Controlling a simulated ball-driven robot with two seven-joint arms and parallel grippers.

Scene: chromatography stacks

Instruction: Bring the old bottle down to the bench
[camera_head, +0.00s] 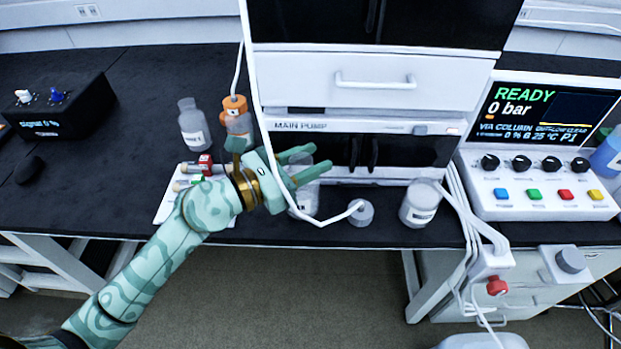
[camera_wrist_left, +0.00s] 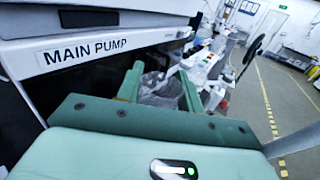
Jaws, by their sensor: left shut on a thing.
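My left gripper (camera_head: 318,160) reaches in front of the main pump unit and is shut on a clear, pale bottle (camera_head: 303,200), which I take to be the old bottle. The bottle is upright, partly hidden by the fingers and crossed by a white tube. In the left wrist view the bottle (camera_wrist_left: 158,88) sits between the two green fingers (camera_wrist_left: 161,72). I cannot tell whether its base touches the black bench (camera_head: 90,190). My right gripper is not in view.
A grey cap (camera_head: 361,213) with a white tube lies near the bench's front edge. A labelled bottle (camera_head: 420,204) stands right of it; another bottle (camera_head: 192,126) stands back left. An orange-capped fitting (camera_head: 235,108) and small vials (camera_head: 197,168) are beside my wrist.

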